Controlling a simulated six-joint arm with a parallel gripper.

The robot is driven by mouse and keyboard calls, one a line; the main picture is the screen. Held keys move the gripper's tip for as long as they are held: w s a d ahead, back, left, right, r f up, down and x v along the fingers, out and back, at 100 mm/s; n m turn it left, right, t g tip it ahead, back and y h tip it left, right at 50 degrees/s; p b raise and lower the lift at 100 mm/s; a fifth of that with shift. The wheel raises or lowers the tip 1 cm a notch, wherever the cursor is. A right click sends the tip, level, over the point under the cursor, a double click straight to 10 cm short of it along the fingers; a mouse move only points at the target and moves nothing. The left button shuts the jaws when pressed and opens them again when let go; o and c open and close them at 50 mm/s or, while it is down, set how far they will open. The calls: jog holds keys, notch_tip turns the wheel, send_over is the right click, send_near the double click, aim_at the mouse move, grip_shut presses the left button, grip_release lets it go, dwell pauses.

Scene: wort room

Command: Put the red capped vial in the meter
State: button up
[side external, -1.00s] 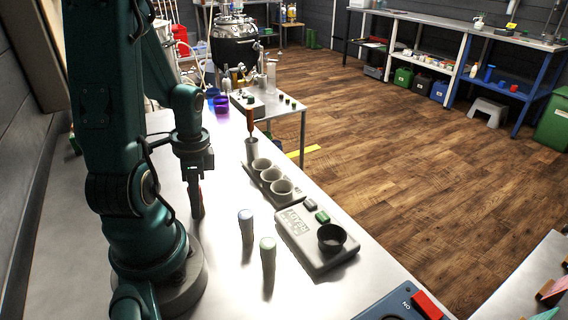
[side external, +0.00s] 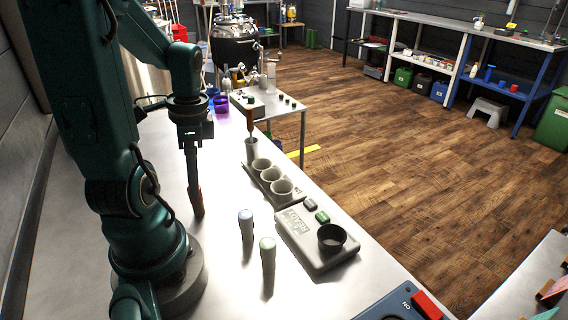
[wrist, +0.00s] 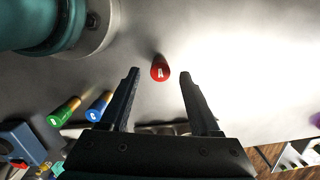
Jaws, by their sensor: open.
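The red capped vial (side external: 197,203) stands on the pale bench beside my arm's base. In the wrist view its red cap (wrist: 160,68) shows from above, near the line between the two finger tips. My gripper (side external: 192,165) is open and empty, pointing down above the vial. The meter (side external: 306,243) is a grey box to the right on the bench, with a dark round well (side external: 331,238) on top that looks empty.
A blue capped vial (side external: 246,224) and a green capped vial (side external: 268,256) stand between the red vial and the meter. A grey holder with three cups (side external: 268,183) and a cylinder with an orange-topped tool (side external: 251,150) stand behind. A control box with a red switch (side external: 427,305) is at front right.

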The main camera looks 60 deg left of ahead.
jog(key=r, duration=0.5)
jog(key=shift+w+r, duration=0.15)
jog(key=shift+w, duration=0.2)
jog(key=shift+w+d+r, duration=0.15)
jog(key=shift+d, duration=0.05)
jog(key=w+d+r+n+t, duration=0.1)
jog(key=w+d+t, duration=0.1)
jog(key=d, duration=0.5)
jog(key=w+d+r+n+t, duration=0.1)
jog(key=d+t, duration=0.3)
jog(key=d, duration=0.4)
jog(key=shift+w+r+t, duration=0.3)
jog(key=shift+w+r, duration=0.05)
jog(key=shift+w, duration=0.45)
jog(key=shift+o, duration=0.5)
jog(key=shift+d, duration=0.55)
